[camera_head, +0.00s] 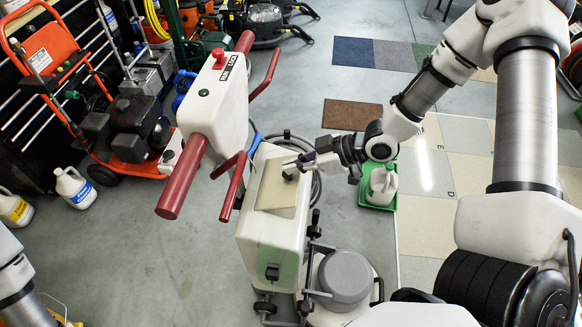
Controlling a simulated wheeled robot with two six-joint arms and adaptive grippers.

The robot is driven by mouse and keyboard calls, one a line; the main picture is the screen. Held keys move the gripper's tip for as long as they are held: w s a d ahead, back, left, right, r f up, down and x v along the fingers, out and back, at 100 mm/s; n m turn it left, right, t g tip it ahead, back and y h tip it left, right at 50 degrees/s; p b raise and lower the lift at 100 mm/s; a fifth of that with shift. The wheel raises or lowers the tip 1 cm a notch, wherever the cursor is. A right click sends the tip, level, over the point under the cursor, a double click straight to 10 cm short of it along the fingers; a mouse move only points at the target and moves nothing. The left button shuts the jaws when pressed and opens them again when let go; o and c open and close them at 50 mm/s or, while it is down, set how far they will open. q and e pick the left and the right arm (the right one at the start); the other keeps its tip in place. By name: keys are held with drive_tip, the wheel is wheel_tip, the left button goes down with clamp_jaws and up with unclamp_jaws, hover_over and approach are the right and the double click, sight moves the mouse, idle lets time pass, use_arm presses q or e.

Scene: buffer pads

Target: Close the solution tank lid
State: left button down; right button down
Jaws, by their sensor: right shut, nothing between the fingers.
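The solution tank (258,226) is the cream box on the floor machine in the middle of the view. A beige panel (277,197) shows on its top, with a small dark knob-like part near its upper right. I cannot tell surely whether this panel is the lid, or how far the lid is open. My right gripper (290,163) is shut and empty, at the upper right edge of the tank top. It partly hides that edge, and I cannot tell whether it touches the tank. Part of my left arm shows at the lower left; its gripper is out of view.
The machine's white handle head (216,98) with red grips rises left of the tank. A grey round cover (345,276) sits below the tank. A white jug in a green tray (376,196) stands right. An orange pressure washer (50,62) and jugs stand left.

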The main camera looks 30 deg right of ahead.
drive_tip(key=d+f+t+y+b, duration=0.1)
drive_tip(key=f+b, duration=0.1)
drive_tip(key=b, duration=0.1)
drive_tip(key=s+f+t+y+b, duration=0.1)
drive_tip(key=f+y+b, duration=0.1)
drive_tip(key=b, duration=0.1)
drive_tip(key=s+d+f+t+y+b, duration=0.1)
drive_tip(key=f+t+y+b, duration=0.1)
drive_tip(key=b, duration=0.1)
drive_tip(key=shift+s+d+f+b, duration=0.1)
drive_tip(key=shift+d+f+b, duration=0.2)
drive_tip(key=shift+f+b, duration=0.35)
drive_tip(key=shift+b, duration=0.3)
drive_tip(key=shift+s+d+f+b, duration=0.1)
drive_tip(key=shift+s+f+b, duration=0.05)
drive_tip(key=shift+b, duration=0.15)
drive_tip(key=shift+f, duration=0.1)
